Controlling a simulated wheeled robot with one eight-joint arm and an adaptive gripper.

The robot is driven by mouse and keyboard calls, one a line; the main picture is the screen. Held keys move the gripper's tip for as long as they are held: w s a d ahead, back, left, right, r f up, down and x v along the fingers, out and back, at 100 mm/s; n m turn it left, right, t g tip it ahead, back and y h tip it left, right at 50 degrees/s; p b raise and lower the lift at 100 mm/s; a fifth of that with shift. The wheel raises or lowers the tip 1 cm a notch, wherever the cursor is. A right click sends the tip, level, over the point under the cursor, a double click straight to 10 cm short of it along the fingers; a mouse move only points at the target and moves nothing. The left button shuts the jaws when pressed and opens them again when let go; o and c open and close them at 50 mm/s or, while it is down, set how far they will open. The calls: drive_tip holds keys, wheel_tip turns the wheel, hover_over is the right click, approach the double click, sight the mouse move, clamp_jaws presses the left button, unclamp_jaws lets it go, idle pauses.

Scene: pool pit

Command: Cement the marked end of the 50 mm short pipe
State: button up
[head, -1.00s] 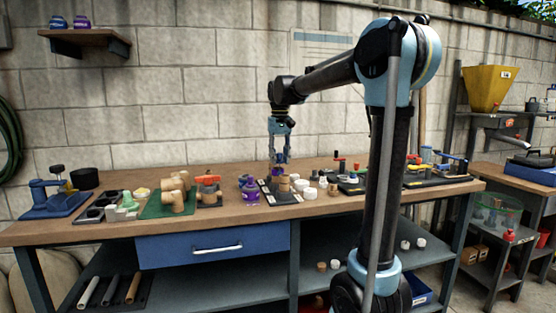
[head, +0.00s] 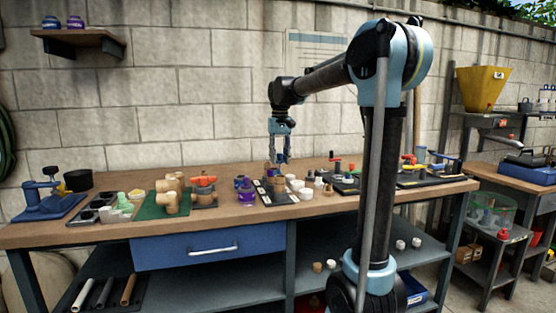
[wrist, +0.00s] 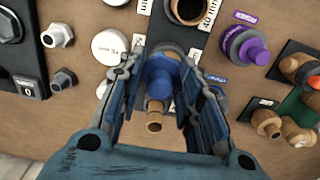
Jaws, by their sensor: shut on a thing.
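My gripper (head: 279,157) hangs over the middle of the bench, fingers pointing down. In the wrist view, my gripper's fingers (wrist: 160,88) are closed on a blue rounded piece (wrist: 158,78). A tan tubular end (wrist: 154,122) with a dark opening shows just below the blue piece. I cannot tell whether both are one part, or which end is marked. A labelled black tray (head: 279,198) with tan fittings lies beneath. A purple can (head: 247,197) stands left of the tray; its purple top also shows in the wrist view (wrist: 254,52).
White round caps (head: 305,193) stand right of the tray. A green mat (head: 150,211) with tan fittings and an orange-handled valve (head: 204,182) are to the left. A blue clamp tool (head: 45,203) sits at the far left. The front bench edge is mostly clear.

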drive_tip(key=shift+w+d, duration=0.1)
drive_tip(key=shift+w+d, duration=0.15)
drive_tip(key=shift+w, duration=0.2)
drive_tip(key=shift+w, duration=0.1)
drive_tip(key=shift+w+d, duration=0.1)
drive_tip(key=shift+w, duration=0.2)
drive_tip(key=shift+w, duration=0.45)
drive_tip(key=shift+w, duration=0.1)
drive_tip(key=shift+w, duration=0.25)
